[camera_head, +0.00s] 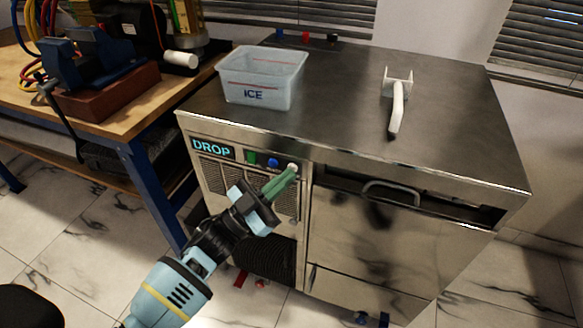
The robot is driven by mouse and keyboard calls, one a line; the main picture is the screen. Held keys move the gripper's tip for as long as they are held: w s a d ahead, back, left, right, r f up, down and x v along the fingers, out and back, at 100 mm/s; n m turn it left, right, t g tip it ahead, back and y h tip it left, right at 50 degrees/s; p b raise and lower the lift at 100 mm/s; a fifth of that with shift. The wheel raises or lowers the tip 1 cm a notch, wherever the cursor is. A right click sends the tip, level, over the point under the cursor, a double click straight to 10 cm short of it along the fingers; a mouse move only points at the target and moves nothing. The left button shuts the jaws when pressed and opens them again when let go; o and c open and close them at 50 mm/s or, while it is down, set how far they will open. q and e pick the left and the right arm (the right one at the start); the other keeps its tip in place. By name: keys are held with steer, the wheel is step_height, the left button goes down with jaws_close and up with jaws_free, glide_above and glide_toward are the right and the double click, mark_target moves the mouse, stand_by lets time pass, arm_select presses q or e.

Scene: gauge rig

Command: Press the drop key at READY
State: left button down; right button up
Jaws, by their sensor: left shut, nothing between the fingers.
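A steel ice machine (420,165) has a small display (212,149) on its front that reads DROP in cyan letters. To the right of the display is a row of keys: a green key (251,157), a blue key (272,163) and a whitish round key (293,167). My left gripper (290,173) is shut and empty, its green fingers pointing up and right at the whitish key. The fingertips overlap that key's lower edge in the picture; I cannot tell whether they touch it. My right gripper is not in view.
A clear bin marked ICE (262,82) and a white-handled scoop (397,102) are on the machine's top. A front door with a handle (392,190) is at the right. A wooden workbench (128,108) with a blue vise (95,62) stands left.

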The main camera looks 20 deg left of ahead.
arm_select(q)
steer(key=shift+s+p, duration=0.35)
steer(key=shift+s, duration=0.25)
steer(key=s+p, duration=0.2)
steer(key=s, duration=0.3)
steer(key=shift+a, duration=0.15)
stand_by(0.9)
